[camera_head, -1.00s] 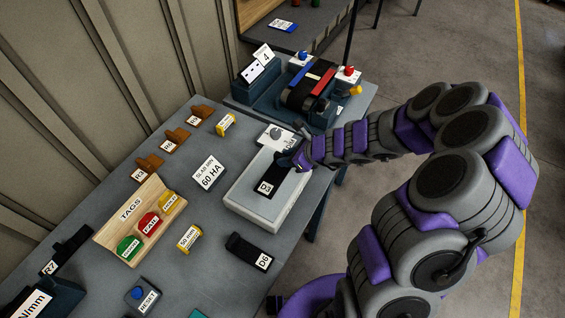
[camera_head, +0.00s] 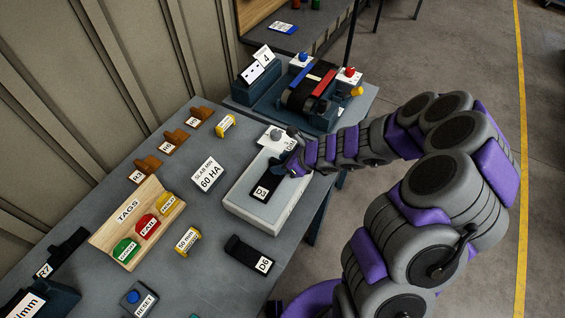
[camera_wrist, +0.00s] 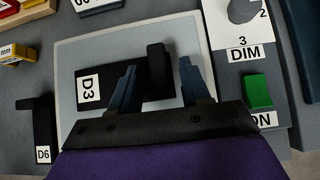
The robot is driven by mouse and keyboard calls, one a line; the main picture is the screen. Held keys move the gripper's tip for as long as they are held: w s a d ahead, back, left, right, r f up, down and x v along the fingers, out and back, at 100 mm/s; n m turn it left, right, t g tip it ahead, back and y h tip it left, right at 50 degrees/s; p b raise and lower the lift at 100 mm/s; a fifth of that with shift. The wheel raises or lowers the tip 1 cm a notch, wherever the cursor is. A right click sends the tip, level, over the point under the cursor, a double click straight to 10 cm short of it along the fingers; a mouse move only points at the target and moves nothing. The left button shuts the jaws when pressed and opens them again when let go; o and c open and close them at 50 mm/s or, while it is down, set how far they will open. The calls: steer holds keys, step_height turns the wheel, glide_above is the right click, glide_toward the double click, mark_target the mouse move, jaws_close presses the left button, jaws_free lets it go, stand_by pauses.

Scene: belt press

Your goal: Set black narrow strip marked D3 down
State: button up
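The black narrow strip marked D3 (camera_head: 264,180) lies flat on the pale slab (camera_head: 240,203) on the bench. In the wrist view, the strip (camera_wrist: 108,78) has its white D3 label at the left and a raised black block at its right part. My gripper (camera_wrist: 157,64) is over the strip, with one finger on each side of the raised block. A gap shows between each finger and the block, so the fingers look open. In the head view my gripper (camera_head: 286,166) partly hides the strip's far end.
A white dial box (camera_head: 277,138) stands just behind the slab, with a green button (camera_wrist: 257,92) beside it in the wrist view. A black D6 strip (camera_head: 249,253) lies in front. The press (camera_head: 312,92) is at the back. A tags holder (camera_head: 125,212) stands left.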

steer(key=shift+o, duration=0.2)
steer(key=p+v, duration=0.4)
steer(key=v, duration=0.8)
steer(key=s+a+r+n+g, duration=0.2)
steer(key=s+a+r+n, duration=0.25)
steer(key=s+n, duration=0.3)
steer(key=s+a+r+n+g, duration=0.3)
steer(key=s+r+n, duration=0.3)
steer(key=s+n, duration=0.15)
steer(key=s+d+r+n+g+h, duration=0.1)
steer(key=s+d+r+n+h, duration=0.1)
steer(key=s+d+n, duration=0.3)
steer(key=s+d+r+n+h, duration=0.2)
steer(key=s+d+n+h, duration=0.2)
steer(key=s, duration=0.6)
steer(key=shift+d+n+g+h, duration=0.4)
steer(key=shift+d+h, duration=0.4)
steer(key=shift+d, duration=0.15)
steer(key=shift+s, duration=0.15)
